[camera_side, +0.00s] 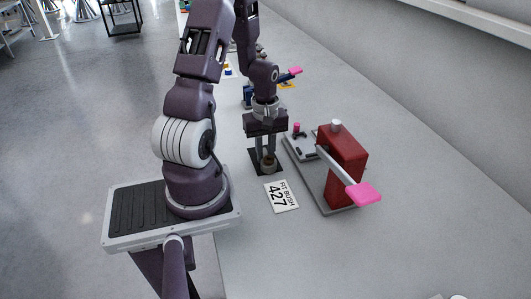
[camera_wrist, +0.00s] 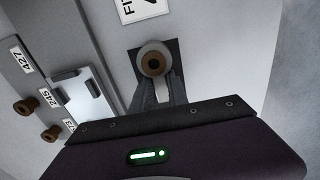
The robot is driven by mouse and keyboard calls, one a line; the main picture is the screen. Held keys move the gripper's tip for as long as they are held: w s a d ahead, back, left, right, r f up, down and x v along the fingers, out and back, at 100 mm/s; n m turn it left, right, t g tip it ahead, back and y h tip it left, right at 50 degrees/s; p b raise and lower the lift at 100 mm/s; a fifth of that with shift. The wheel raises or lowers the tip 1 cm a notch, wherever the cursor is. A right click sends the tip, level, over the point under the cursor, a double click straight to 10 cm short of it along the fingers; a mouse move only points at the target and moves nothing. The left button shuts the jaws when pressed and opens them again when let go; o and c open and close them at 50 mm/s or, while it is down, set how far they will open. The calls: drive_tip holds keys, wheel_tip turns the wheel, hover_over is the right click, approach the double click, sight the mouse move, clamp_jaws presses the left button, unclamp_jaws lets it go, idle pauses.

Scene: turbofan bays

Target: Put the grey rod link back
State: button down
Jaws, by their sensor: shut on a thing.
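My gripper (camera_side: 266,156) points straight down at a black square pad (camera_side: 256,158) on the bench. Its fingers are shut on a grey ring-ended part, which looks like the grey rod link (camera_side: 269,168). The wrist view shows the link's round grey end (camera_wrist: 143,51) with a brown, dark-bored bush (camera_wrist: 153,63) inside it. This end lies over the black pad (camera_wrist: 172,47), at the fingertips of my gripper (camera_wrist: 160,85).
A "FIT BUSH 427" card (camera_side: 281,196) lies in front of the pad. A red press (camera_side: 343,165) with a pink-ended lever (camera_side: 364,193) stands close to the right. The wrist view shows two brown bushes, one here (camera_wrist: 25,106), by numbered tags.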

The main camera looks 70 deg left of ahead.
sight(265, 154)
drive_tip(key=c, duration=1.3)
unclamp_jaws()
drive_tip(key=shift+f, duration=0.15)
drive_tip(key=w+d+r+m+y, duration=0.1)
drive_tip(key=d+r+m, duration=0.15)
drive_tip(key=r, duration=0.65)
drive_tip(key=w+d+r+m, duration=0.1)
drive_tip(key=d+r+m, duration=0.15)
drive_tip(key=r, duration=0.65)
drive_tip(key=s+d+r+m+t, duration=0.2)
drive_tip(key=s+d+r+m, duration=0.1)
drive_tip(key=d+m, duration=0.3)
drive_tip(key=s+d+r+m+t+h, duration=0.1)
drive_tip(key=s+d+r+m+t, duration=0.2)
drive_tip(key=d+m, duration=0.4)
drive_tip(key=s+d+r, duration=0.1)
drive_tip(key=d+r, duration=0.1)
drive_tip(key=d, duration=0.2)
drive_tip(key=shift+d+r+t, duration=0.25)
drive_tip(key=shift+t, duration=0.05)
